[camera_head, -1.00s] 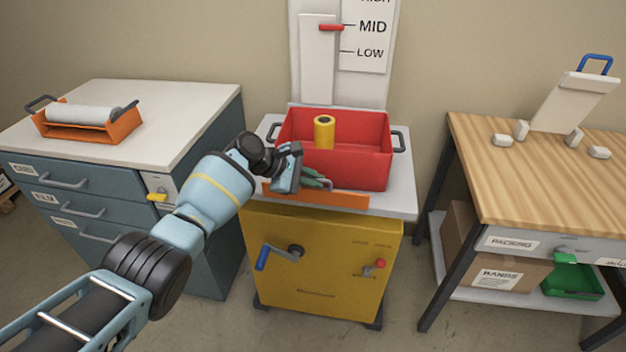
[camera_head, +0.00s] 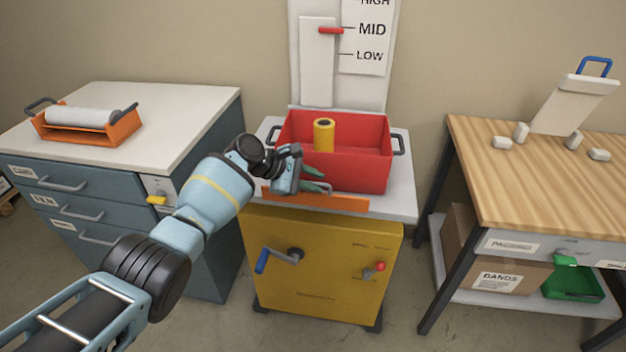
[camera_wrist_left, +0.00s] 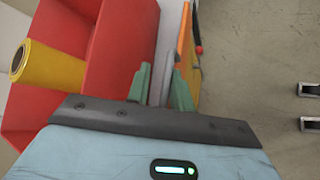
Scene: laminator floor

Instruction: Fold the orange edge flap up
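The orange edge flap (camera_head: 345,203) runs along the front edge of the machine's pale top, low and tilted outward, below the red bin. It also shows in the left wrist view (camera_wrist_left: 187,42), to the right of the fingers. My left gripper (camera_head: 317,181) is just behind and above the flap, between it and the bin. In the left wrist view its two green fingers (camera_wrist_left: 163,87) stand apart, with a grey strip visible between them. The right finger overlaps the flap in the picture; I cannot tell whether it touches. My right gripper is not in view.
The red bin (camera_head: 352,165) with a yellow roll (camera_head: 323,134) stands close behind the gripper. The yellow cabinet front (camera_head: 325,270) has a blue-handled crank (camera_head: 268,257). A blue drawer cabinet (camera_head: 110,185) is left, a wooden bench (camera_head: 540,190) right.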

